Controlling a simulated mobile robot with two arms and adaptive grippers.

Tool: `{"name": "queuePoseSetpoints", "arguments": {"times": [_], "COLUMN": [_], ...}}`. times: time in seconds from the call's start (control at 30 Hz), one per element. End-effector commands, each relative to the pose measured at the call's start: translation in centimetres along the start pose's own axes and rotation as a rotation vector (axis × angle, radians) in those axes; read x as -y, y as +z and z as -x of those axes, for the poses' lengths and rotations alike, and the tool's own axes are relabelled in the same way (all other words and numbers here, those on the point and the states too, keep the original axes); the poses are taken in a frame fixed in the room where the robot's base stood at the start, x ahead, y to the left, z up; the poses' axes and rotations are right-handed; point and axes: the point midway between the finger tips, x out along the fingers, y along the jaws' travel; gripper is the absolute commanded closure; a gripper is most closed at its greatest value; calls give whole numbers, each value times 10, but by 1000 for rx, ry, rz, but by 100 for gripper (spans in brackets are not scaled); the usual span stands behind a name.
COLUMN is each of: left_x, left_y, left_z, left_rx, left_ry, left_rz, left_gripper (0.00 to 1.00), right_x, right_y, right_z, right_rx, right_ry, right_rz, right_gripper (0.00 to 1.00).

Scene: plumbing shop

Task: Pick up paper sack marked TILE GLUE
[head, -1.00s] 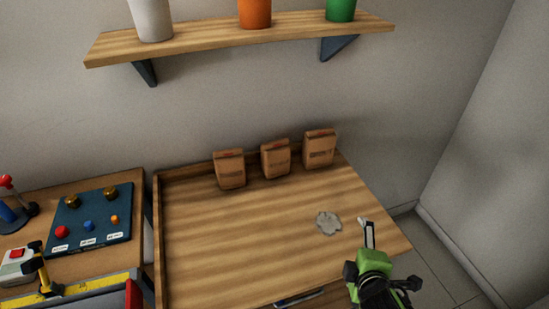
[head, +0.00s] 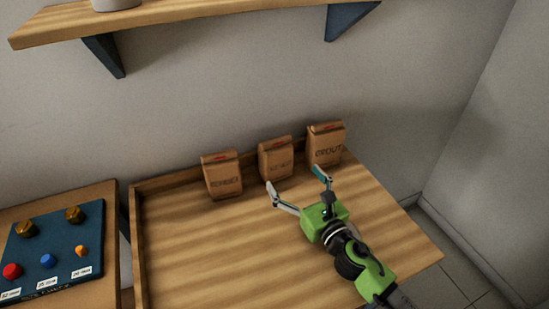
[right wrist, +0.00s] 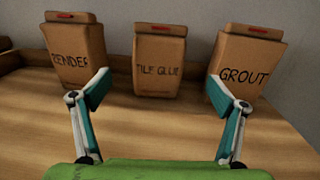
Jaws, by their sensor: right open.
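The brown paper sack marked TILE GLUE (head: 276,160) stands upright at the back of the wooden table, in the middle of a row of three. In the right wrist view the TILE GLUE sack (right wrist: 158,62) is centred beyond my fingertips, with its label readable. My right gripper (head: 296,182) is open and empty, in front of the sacks and apart from the TILE GLUE sack. In the right wrist view its two fingers (right wrist: 166,92) are spread wide on either side of that sack. My left gripper is not in view.
A sack marked RENDER (head: 222,178) stands to the left and a GROUT sack (head: 326,146) to the right, each with a small gap. A low rim (head: 170,182) runs behind them. A wooden shelf (head: 210,20) hangs above. The table's front left is clear.

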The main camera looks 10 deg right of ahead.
Motion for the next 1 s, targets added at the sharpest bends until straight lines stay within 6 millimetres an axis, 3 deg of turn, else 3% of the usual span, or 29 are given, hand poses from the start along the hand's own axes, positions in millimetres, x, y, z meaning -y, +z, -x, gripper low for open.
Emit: {"name": "queuePoseSetpoints", "arguments": {"times": [0.1,0.2,0.47,0.6,0.8,1.0], "left_x": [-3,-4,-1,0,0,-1], "left_y": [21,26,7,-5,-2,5], "left_z": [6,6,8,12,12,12], "left_rx": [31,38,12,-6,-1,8], "left_ry": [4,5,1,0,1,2], "left_rz": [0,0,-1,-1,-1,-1], "left_gripper": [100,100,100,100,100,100], "right_x": [0,0,0,-2,-2,-2], "right_y": [3,2,2,6,4,4], "right_z": [-26,-41,-60,-81,-104,-107], "right_rx": [2,2,0,1,0,-1], "right_ry": [0,-2,-2,-2,-2,-2], "right_rz": [-3,-4,-6,-7,-7,-6], "right_gripper": [11,11,11,11,11,11]}}
